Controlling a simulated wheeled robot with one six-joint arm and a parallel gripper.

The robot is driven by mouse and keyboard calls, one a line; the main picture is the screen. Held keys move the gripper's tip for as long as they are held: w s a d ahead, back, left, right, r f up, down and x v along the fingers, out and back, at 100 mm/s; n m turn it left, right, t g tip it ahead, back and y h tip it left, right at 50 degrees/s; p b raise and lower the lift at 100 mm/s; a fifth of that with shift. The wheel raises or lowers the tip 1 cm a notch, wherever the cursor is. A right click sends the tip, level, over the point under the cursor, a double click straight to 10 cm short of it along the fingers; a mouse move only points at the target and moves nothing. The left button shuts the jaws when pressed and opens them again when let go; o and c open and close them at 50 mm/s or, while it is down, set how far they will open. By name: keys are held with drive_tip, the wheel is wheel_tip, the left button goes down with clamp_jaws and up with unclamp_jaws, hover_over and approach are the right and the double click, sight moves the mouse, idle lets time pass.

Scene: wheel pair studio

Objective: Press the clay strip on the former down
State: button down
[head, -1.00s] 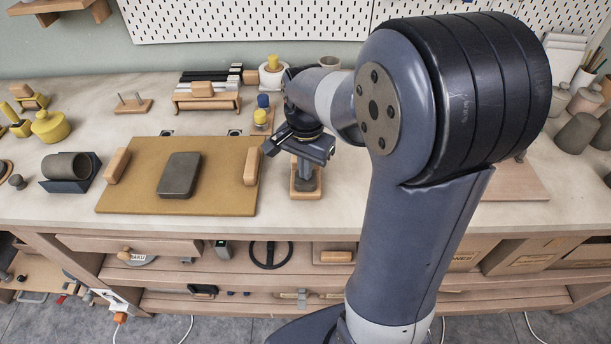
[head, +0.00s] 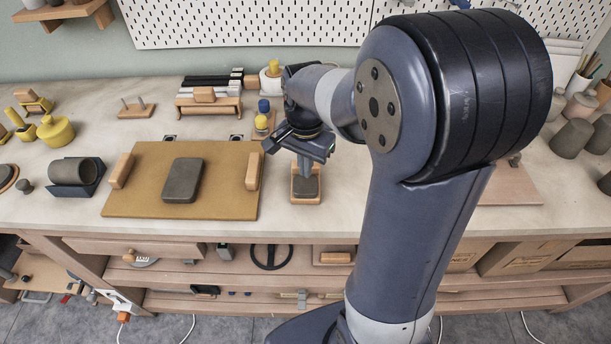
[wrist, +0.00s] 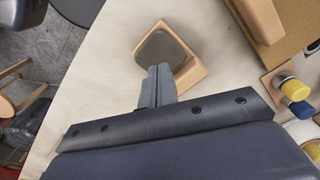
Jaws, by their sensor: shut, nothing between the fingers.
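A small wooden block, which I take for the former (head: 306,199), stands near the front of the bench. A flat grey clay piece (head: 308,188) lies on its top. In the wrist view the former (wrist: 189,77) shows from above, with the clay (wrist: 160,46) inside its pale rim. My gripper (head: 305,170) is shut and empty, pointing down over the former. In the wrist view my fingertips (wrist: 160,70) overlap the near edge of the clay; I cannot tell whether they touch it. The fingers hide part of the clay.
Left of the former lies a tan board (head: 140,205) with a grey slab (head: 182,180) and two wooden side blocks. A grey tube (head: 73,171) rests in a dark cradle farther left. Yellow and blue capped bottles (head: 262,122) stand behind. The bench just around the former is clear.

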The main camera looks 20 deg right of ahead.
sight(305, 184)
idle(0.7)
drive_tip(key=shift+f+b, duration=1.25)
drive_tip(key=shift+f, duration=0.4)
drive_tip(key=shift+f, duration=0.1)
drive_tip(key=shift+r+p, duration=1.4)
drive_tip(key=shift+r, duration=0.15)
wheel_tip(305, 184, up, 6)
drive_tip(key=p, duration=0.5)
drive_tip(key=shift+f, duration=0.2)
